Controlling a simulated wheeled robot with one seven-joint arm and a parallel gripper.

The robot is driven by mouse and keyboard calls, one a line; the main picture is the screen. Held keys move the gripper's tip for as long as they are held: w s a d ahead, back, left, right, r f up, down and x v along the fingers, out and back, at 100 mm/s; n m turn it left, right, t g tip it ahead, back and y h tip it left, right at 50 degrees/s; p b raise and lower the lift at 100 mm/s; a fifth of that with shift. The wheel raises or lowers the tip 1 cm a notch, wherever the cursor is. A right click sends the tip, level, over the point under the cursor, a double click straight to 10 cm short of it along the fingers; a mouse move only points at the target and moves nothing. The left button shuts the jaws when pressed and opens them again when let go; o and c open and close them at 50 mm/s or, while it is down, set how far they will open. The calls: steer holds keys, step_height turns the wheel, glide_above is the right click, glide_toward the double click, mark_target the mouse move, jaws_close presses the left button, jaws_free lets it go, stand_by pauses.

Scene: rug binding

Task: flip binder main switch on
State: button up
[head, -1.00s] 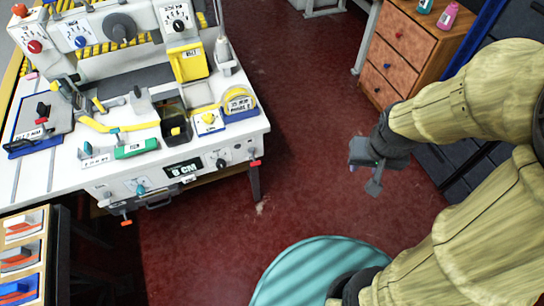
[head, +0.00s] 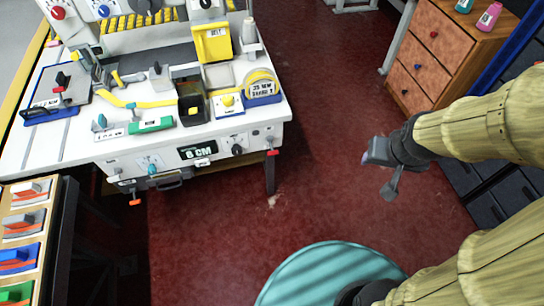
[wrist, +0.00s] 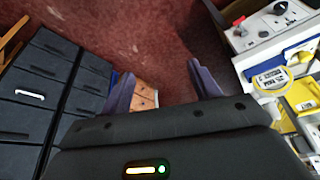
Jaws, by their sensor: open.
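The white binding machine (head: 130,178) stands at the left in the head view, with a front panel that reads "8 CM". The panel carries a teal knob (head: 152,169), a black knob (head: 237,149) and a red-tipped lever (head: 271,152). In the wrist view, a small red switch (wrist: 239,20) and a black knob (wrist: 281,8) show at the upper right. I cannot tell which control is the main switch, or its position. My gripper (head: 380,172) is open and empty, over the red floor to the right of the machine and apart from it. Its fingers (wrist: 160,70) are spread in the wrist view.
A wooden drawer cabinet (head: 440,58) with bottles on top stands at the back right. Dark drawers (wrist: 30,90) show at the left in the wrist view. A round teal mat (head: 325,272) lies in front. A rack of coloured pieces (head: 22,238) is at the lower left. Red floor is clear between.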

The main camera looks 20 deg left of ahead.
steer(key=w+a+f+n+t+y+b, duration=0.15)
steer(key=a+f+b, duration=0.25)
steer(key=f+b, duration=0.45)
steer(key=w+a+f+n+t+y+b, duration=0.1)
steer(key=w+a+f+t+b, duration=0.35)
steer(key=b, duration=0.65)
steer(key=w+a+f+n+t+y+b, duration=0.1)
steer(key=a+f+b, duration=0.4)
steer(key=f+b, duration=0.45)
steer(key=s+a+f+n+t+y+b, duration=0.2)
steer(key=a+f+b, duration=0.7)
steer(key=b, duration=1.7)
step_height(320, 180, down, 4)
steer(key=s+t+y, duration=0.1)
steer(key=t+y, duration=0.1)
steer(key=y, duration=0.1)
steer(key=shift+a, duration=0.15)
steer(key=shift+w+y, duration=0.1)
steer(key=shift+y, duration=0.25)
